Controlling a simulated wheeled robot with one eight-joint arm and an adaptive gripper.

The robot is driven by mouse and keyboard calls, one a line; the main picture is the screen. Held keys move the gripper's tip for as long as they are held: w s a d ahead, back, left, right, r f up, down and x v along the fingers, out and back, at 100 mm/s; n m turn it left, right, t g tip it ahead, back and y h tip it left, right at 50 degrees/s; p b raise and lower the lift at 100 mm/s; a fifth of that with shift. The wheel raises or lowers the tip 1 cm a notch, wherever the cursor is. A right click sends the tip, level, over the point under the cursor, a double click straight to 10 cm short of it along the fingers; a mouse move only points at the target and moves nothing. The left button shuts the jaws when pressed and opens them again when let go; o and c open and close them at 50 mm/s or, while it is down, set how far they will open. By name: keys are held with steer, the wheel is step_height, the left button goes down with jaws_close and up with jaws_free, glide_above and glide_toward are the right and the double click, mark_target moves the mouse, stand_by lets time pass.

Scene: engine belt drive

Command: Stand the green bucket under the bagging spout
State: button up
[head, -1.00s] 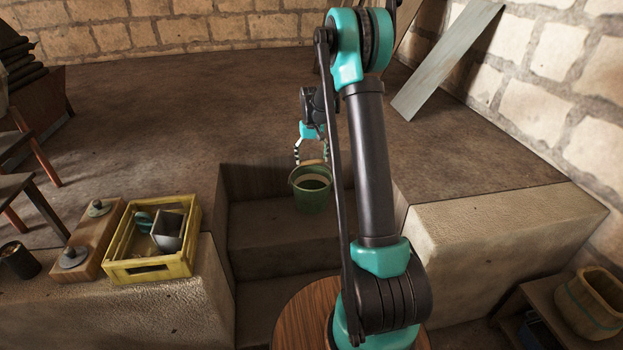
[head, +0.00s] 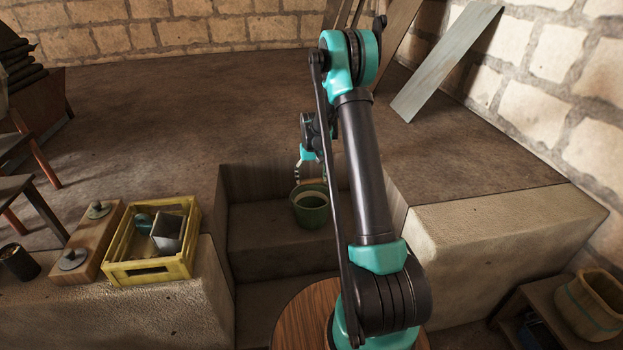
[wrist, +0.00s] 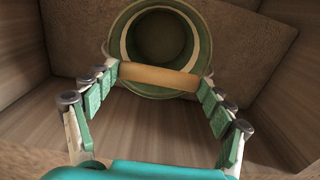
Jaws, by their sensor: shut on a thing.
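The green bucket (head: 312,213) is upright in the stone recess, low over or on its step; I cannot tell whether it touches. My gripper (head: 308,181) is above its rim, partly hidden behind my arm. In the wrist view, my gripper (wrist: 160,78) has its fingers at both ends of the bucket's tan handle grip (wrist: 160,77), shut on it. The open mouth of the bucket (wrist: 160,38) shows beyond the handle, dark inside. I cannot make out the bagging spout in either view.
The stone step (head: 265,235) is bare left of the bucket, with recess walls around it. A yellow crate (head: 152,270) and a wooden block with knobs (head: 88,243) sit on the left ledge. The right stone block (head: 490,240) is clear. A leaning board (head: 445,65) stands behind.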

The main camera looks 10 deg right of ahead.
steer(key=shift+f, duration=0.15)
steer(key=o, duration=1.8)
